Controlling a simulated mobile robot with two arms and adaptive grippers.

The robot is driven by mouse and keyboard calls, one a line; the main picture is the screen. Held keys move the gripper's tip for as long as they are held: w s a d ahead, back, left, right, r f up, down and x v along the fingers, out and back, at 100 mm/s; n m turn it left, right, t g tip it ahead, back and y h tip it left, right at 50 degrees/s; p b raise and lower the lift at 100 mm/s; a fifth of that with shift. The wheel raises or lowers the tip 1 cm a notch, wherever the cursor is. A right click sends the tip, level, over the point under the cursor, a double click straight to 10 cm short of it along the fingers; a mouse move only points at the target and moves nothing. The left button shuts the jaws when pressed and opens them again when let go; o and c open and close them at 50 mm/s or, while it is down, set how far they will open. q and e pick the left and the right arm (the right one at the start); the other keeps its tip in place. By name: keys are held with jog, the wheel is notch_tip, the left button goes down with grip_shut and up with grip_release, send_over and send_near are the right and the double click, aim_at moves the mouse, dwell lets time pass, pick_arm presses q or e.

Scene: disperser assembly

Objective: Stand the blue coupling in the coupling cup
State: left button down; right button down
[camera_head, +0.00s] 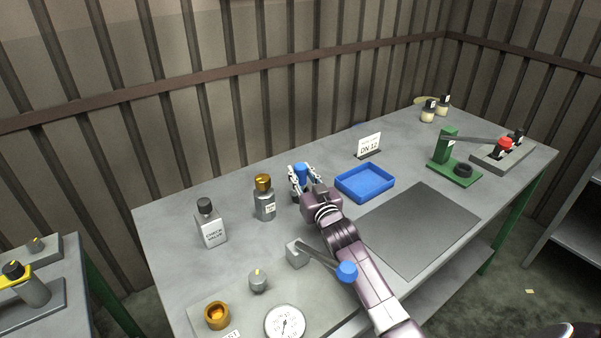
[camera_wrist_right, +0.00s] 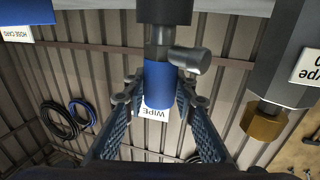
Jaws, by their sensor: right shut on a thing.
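The blue coupling (camera_head: 301,172) is between the fingers of my right gripper (camera_head: 303,178) near the back of the bench. In the right wrist view, the gripper (camera_wrist_right: 157,100) is shut on the blue body of the coupling (camera_wrist_right: 158,78), with a grey stem and side knob beyond it. That view looks upside down. A wider dark cylinder (camera_wrist_right: 164,10) lies in line with the stem; I cannot tell whether it is part of the coupling or a cup. An open brass cup (camera_head: 217,316) is on the front panel; no label identifies the coupling cup. My left gripper is out of view.
A brass-capped bottle (camera_head: 264,200) and a check valve bottle (camera_head: 210,228) stand left of the gripper. A blue tray (camera_head: 365,196) is close on its right. A blue-knobbed lever (camera_head: 346,271) and gauge (camera_head: 285,322) are in front. The grey mat (camera_head: 420,230) is clear.

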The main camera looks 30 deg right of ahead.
jog(key=shift+f, duration=0.35)
jog(key=c, duration=1.5)
grip_release()
jog(key=shift+f, duration=0.1)
jog(key=shift+s+a+f, duration=0.1)
jog(key=shift+s+f, duration=0.05)
jog(key=shift+f, duration=0.1)
jog(key=s, duration=0.4)
jog(key=s+a, duration=0.1)
jog(key=s, duration=0.6)
jog(key=shift+s+a+r, duration=0.1)
jog(key=shift+s+a, duration=0.1)
jog(key=shift+s, duration=0.2)
